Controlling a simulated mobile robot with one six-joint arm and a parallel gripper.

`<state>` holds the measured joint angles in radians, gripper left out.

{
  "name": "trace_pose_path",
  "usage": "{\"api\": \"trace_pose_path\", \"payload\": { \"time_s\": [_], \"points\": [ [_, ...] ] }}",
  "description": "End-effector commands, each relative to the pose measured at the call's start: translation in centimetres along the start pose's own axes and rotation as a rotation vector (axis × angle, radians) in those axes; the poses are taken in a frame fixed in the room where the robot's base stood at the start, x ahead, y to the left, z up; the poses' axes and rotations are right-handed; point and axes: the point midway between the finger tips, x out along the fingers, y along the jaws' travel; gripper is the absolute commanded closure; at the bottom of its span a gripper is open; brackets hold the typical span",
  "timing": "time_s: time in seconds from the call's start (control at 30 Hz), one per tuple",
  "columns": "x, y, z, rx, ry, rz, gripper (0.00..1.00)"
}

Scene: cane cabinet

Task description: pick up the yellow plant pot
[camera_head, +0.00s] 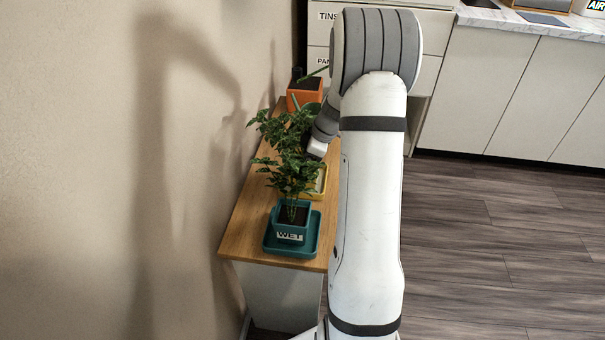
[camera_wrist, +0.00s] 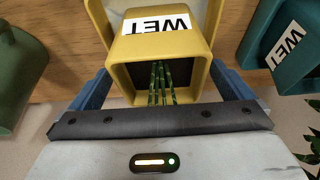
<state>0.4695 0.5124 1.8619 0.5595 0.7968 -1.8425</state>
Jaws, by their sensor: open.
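The yellow plant pot (camera_wrist: 170,48) with a white WET label and green stems fills the upper middle of the wrist view. It appears to stand on a yellow saucer (camera_wrist: 98,18). My gripper (camera_wrist: 160,82) is open, with one blue finger on the left side of the pot and one on the right. I cannot tell whether either finger touches it. In the head view a small part of the yellow pot or saucer (camera_head: 321,181) shows behind the teal pot's plant; my arm and leaves hide the rest.
A teal pot (camera_head: 291,231) labelled WET stands on a teal tray (camera_head: 280,248) at the near end of the narrow wooden-topped cabinet (camera_head: 241,230). An orange pot (camera_head: 305,94) stands at the far end. A green object (camera_wrist: 18,70) is left of the yellow pot. The wall runs along the left.

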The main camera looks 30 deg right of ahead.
Motion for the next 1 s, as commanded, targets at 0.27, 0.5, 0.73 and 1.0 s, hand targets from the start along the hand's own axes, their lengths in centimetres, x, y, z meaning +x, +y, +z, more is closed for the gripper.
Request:
{"api": "trace_pose_path", "payload": {
  "time_s": [0.27,0.5,0.73,1.0],
  "points": [
    [0.05,-0.02,-0.10,-0.002,0.000,0.000,0.07],
    [0.05,-0.03,-0.13,-0.002,0.000,0.000,0.26],
    [0.06,-0.04,-0.16,-0.003,0.000,0.000,0.45],
    [-0.03,0.00,-0.24,-0.003,0.001,0.002,0.64]
  ]
}}
